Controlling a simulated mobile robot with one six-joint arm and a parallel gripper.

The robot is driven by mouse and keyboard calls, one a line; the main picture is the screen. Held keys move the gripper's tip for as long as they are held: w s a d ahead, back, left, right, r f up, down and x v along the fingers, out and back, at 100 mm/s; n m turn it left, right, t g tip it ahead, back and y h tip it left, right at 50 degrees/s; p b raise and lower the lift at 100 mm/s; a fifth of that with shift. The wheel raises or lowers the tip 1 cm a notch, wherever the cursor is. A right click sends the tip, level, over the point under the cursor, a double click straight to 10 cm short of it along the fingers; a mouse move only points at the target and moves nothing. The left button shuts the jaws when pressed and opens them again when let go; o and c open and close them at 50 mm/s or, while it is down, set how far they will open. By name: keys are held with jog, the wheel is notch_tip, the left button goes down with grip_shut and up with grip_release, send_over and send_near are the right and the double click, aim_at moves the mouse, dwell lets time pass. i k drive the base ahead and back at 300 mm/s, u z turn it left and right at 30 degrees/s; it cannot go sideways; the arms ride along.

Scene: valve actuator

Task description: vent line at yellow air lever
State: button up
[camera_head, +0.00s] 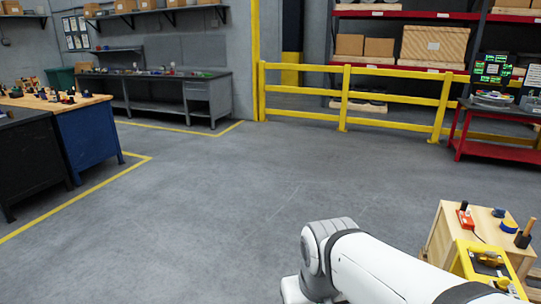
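A yellow box-like unit (465,262) stands at the lower right edge of the view, beside a light wooden crate or block. Small yellow and dark fittings (489,258) sit on top of it; one may be the yellow air lever, but it is too small to tell. My white arm (375,268) reaches from the bottom middle toward the lower right and hides part of the unit's near side. My gripper does not show, and I cannot see any contact with the unit.
The wooden block (450,222) carries a red tool (465,217), a blue roll (508,225) and a dark holder (523,239). Open grey floor (230,210) lies to the left. A yellow guard rail (395,95), red cart (490,150) and blue workbench (90,140) stand farther back.

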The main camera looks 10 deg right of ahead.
aim_at(478, 250)
jog(key=z, duration=0.65)
jog(key=i, duration=1.2)
jog(key=z, duration=0.6)
jog(key=k, duration=0.85)
jog(key=z, duration=0.15)
jog(key=i, duration=0.9)
jog(key=u, duration=0.15)
